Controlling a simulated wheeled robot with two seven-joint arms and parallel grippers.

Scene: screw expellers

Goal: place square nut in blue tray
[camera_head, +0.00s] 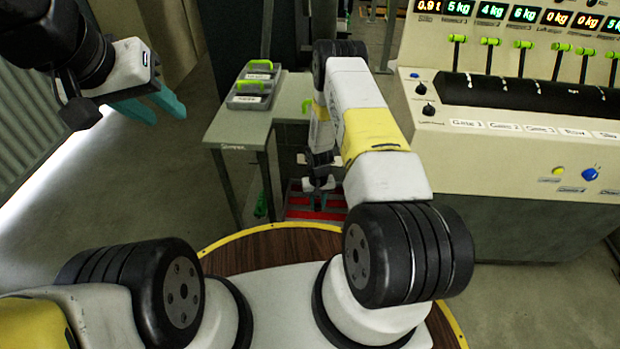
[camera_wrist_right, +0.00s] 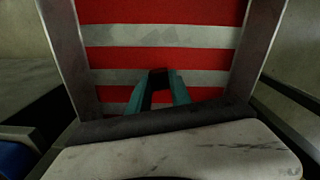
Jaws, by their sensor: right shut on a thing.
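My right gripper (camera_head: 318,200) reaches down in front of me over a red-and-white striped surface (camera_head: 300,212). In the right wrist view its teal fingers (camera_wrist_right: 158,88) are close together on a small dark thing (camera_wrist_right: 158,75), taken as the square nut; its shape is too dark to make out. My left gripper (camera_head: 148,108) is raised at the upper left, its teal fingers apart and empty. I cannot make out a blue tray for certain; only a small blue patch (camera_wrist_right: 14,160) shows at the lower left of the wrist view.
A control panel with levers (camera_head: 510,130) fills the right. In the wrist view, grey side walls (camera_wrist_right: 68,50) flank the striped surface. Open floor lies left.

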